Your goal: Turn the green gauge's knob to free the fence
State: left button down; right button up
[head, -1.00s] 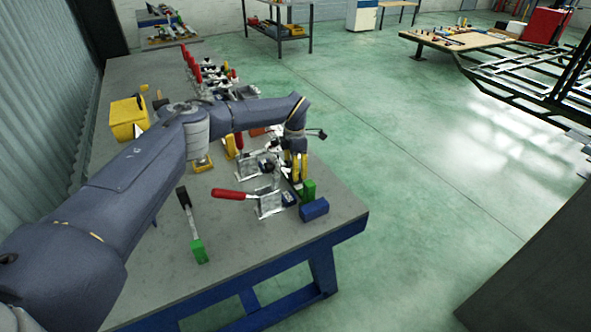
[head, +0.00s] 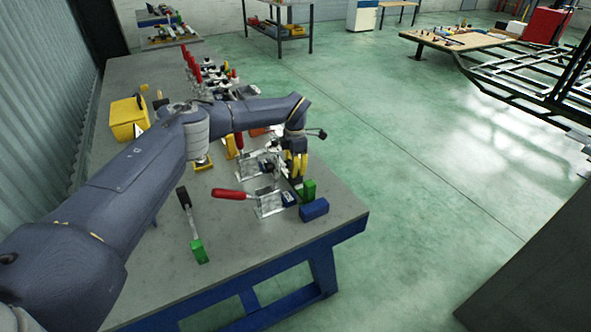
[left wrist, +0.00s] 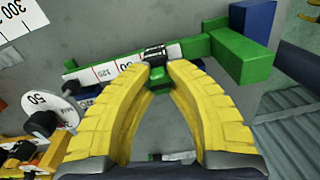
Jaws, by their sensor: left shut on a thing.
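The green gauge shows in the left wrist view as a white and red scale (left wrist: 105,72) with a green edge and a green fence block (left wrist: 240,55) at its right end. Its black knob (left wrist: 153,50) stands at the fingertips, above a small green piece (left wrist: 157,80). My left gripper (left wrist: 157,64) has its yellow fingers closed in on the knob, which they partly hide. In the head view my left gripper (head: 296,165) points down at the table's right side, just behind the green block (head: 309,189). My right gripper is not in view.
A blue block (head: 314,209) lies close in front, near the table's edge. A red-handled clamp (head: 232,194) and another green-ended tool (head: 199,250) lie to the left. A round dial marked 50 (left wrist: 40,103) is left of the fingers.

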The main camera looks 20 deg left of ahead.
pick_arm(q)
jog(key=n, duration=0.4)
jog(key=shift+n, duration=0.4)
jog(key=n, duration=0.4)
jog(key=shift+n, duration=0.3)
jog(key=n, duration=0.4)
jog(key=shift+t, duration=0.3)
jog(key=shift+n, duration=2.1)
jog(key=c, duration=1.1)
grip_release()
